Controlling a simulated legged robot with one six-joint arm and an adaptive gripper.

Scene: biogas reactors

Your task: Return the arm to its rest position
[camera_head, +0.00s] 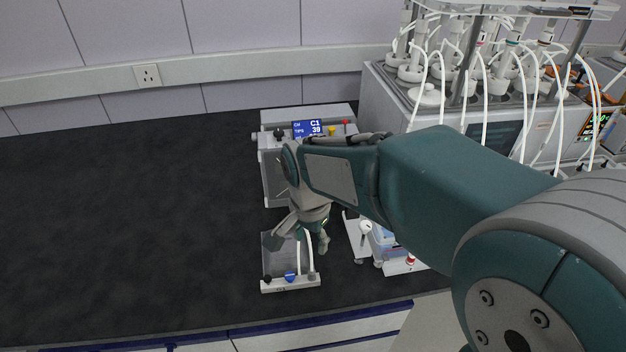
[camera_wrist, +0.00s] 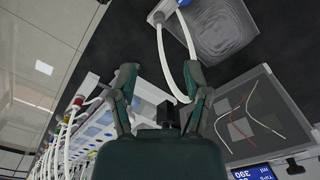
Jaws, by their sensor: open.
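My arm (camera_head: 450,190), teal and grey, reaches from the lower right corner to the middle of the head view, with its wrist bent down. My gripper (camera_head: 300,242) points down over a small dark plate with a white front bar (camera_head: 291,284) on the black bench. In the wrist view my gripper (camera_wrist: 160,82) has its two fingers spread apart. White tubes (camera_wrist: 162,55) run close to the right finger there; I cannot tell whether they pass between the fingers or behind them. No object is seen gripped.
A grey box with a blue display (camera_head: 308,129) stands behind my wrist. A large reactor unit with many white tubes (camera_head: 480,90) fills the back right. A small white rack (camera_head: 385,245) stands right of my gripper, partly hidden. The bench's left side (camera_head: 120,220) is clear.

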